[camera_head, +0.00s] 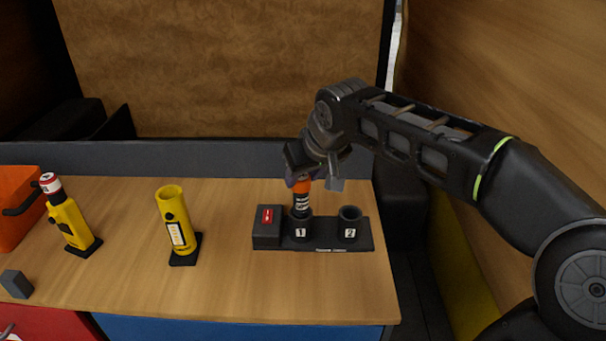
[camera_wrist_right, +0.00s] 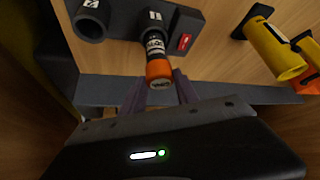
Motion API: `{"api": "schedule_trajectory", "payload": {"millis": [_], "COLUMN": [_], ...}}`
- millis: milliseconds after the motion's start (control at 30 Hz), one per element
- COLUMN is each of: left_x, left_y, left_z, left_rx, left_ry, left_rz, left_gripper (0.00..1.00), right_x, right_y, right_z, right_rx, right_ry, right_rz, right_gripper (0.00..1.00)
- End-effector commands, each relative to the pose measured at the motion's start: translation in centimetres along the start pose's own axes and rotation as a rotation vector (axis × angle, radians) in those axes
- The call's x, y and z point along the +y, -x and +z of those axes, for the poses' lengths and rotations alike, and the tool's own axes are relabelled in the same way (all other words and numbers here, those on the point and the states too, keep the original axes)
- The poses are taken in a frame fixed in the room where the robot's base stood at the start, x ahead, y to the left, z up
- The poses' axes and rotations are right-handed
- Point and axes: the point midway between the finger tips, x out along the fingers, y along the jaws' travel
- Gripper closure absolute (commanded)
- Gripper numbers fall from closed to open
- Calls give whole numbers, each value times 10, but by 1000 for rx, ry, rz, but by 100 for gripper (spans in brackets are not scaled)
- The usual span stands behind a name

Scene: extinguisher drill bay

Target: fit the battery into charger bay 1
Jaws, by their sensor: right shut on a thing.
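The battery (camera_head: 302,203), black with white lettering and an orange top, stands upright at charger bay 1 (camera_head: 301,232). Its lower end meets the bay's mouth; how deep it sits inside I cannot tell. My right gripper (camera_head: 303,183) is shut on the battery's orange top from above. The right wrist view also shows the battery (camera_wrist_right: 157,66) lined up with bay 1 (camera_wrist_right: 152,22). Charger bay 2 (camera_head: 349,225) is an empty round socket to the right of bay 1. My left gripper is not in view.
The charger (camera_head: 267,242) has a red label on its left block. An orange case (camera_head: 18,226) and a grey block (camera_head: 15,284) lie at far left.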

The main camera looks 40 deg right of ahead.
Motion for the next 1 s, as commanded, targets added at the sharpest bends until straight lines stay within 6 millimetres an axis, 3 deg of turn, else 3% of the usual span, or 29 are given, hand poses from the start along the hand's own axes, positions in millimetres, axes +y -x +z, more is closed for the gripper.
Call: {"api": "schedule_trajectory", "payload": {"millis": [1000], "left_x": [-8], "left_y": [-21], "left_z": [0], "left_rx": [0], "left_ry": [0], "left_rz": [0], "left_gripper": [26], "right_x": [0], "right_y": [-19], "right_z": [12], "right_rx": [1], "right_ry": [0], "right_rz": [0], "right_gripper": [100]}}
